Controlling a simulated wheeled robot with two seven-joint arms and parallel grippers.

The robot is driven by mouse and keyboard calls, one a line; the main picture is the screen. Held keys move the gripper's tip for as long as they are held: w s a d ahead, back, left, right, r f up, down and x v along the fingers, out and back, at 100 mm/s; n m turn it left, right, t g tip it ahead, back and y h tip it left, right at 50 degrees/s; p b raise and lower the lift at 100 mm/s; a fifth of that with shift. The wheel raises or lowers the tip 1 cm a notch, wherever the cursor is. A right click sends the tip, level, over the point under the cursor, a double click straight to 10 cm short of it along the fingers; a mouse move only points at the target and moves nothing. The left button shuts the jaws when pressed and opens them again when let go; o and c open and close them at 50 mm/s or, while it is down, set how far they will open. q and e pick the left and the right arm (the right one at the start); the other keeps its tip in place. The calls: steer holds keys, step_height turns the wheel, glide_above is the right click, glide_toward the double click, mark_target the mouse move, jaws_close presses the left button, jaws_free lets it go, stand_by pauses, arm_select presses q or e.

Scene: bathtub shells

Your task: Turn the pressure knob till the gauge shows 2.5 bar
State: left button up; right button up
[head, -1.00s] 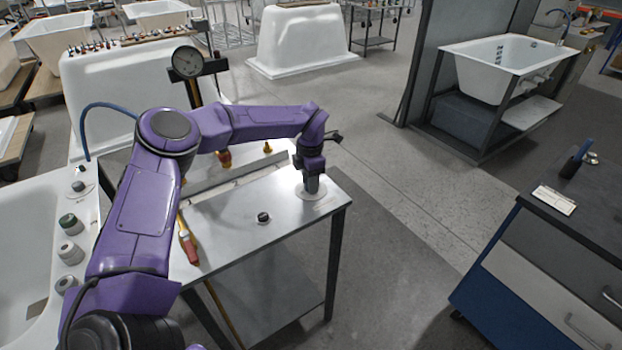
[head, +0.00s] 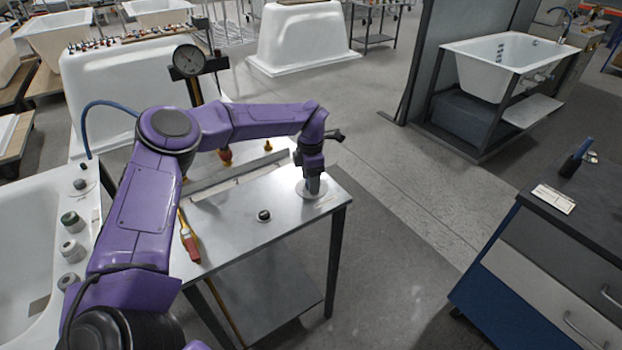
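My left gripper (head: 313,189) points down onto a pale round plate (head: 303,191) at the bench's right end. Its fingertips are down at the plate. The pressure knob is not clearly seen; the fingers hide the middle of the plate, and I cannot tell whether they are closed on something. My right gripper is not in view.
The metal bench (head: 235,222) carries a small dark knob-like piece (head: 263,216) and a red-handled tool (head: 190,243). White tubs stand left and behind. A dark-topped cabinet (head: 560,235) is at the right. The floor between bench and cabinet is clear.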

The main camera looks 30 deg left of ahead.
arm_select(q)
step_height(320, 180, up, 10)
steer(key=b, duration=0.1)
steer(key=shift+r+b, duration=0.25)
steer(key=shift+b, duration=0.05)
stand_by(0.4)
